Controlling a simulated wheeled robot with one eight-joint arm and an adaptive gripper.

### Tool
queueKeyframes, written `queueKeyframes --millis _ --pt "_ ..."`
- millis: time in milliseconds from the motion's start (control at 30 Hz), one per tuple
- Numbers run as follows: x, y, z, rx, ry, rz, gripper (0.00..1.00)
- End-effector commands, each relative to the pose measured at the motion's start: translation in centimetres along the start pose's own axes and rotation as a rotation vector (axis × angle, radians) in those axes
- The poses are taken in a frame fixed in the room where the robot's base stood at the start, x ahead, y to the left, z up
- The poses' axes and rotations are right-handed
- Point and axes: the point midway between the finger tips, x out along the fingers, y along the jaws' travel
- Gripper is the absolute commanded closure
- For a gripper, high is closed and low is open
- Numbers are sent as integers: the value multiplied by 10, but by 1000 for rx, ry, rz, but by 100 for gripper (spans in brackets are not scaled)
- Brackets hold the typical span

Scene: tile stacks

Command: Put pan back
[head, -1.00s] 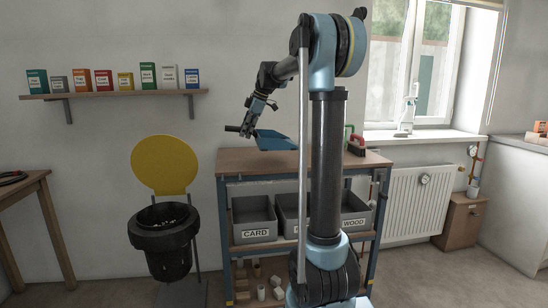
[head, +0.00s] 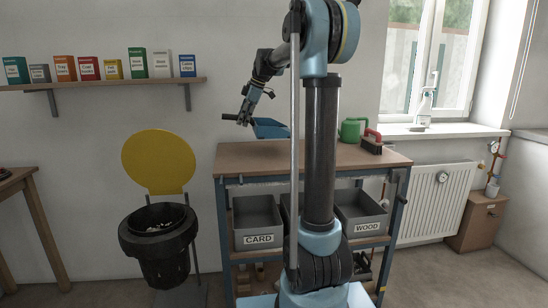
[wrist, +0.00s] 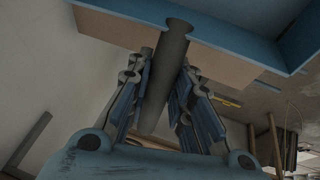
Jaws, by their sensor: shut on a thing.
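The pan is a blue dustpan (head: 271,129) with a dark handle (head: 236,118). In the head view it is held above the left part of the workbench top (head: 240,157). My gripper (head: 244,117) is shut on its handle. In the wrist view the dark handle (wrist: 165,75) runs between the two fingers of my gripper (wrist: 162,88), and the blue pan body (wrist: 240,28) spans the top. A brush with dark bristles and a red handle (head: 371,141) stands at the right end of the bench top.
A green watering can (head: 350,130) stands beside the brush. Grey bins (head: 258,239) sit on the shelf below. A black bin (head: 158,243) with its yellow lid (head: 158,161) raised stands left of the bench. A wall shelf (head: 120,83) holds several boxes. The bench's left top is clear.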

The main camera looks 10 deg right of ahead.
Motion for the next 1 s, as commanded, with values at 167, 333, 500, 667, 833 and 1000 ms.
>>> queueKeyframes --millis 167,333,500,667,833,1000 --pt "-4 2 12 13 -3 5 100" --pt "8 0 20 16 -4 7 100" --pt "33 -5 30 17 -4 7 100" --pt "46 -8 36 17 -4 7 100" --pt "55 -10 39 17 -4 7 100" --pt "76 -14 47 16 -3 7 100"
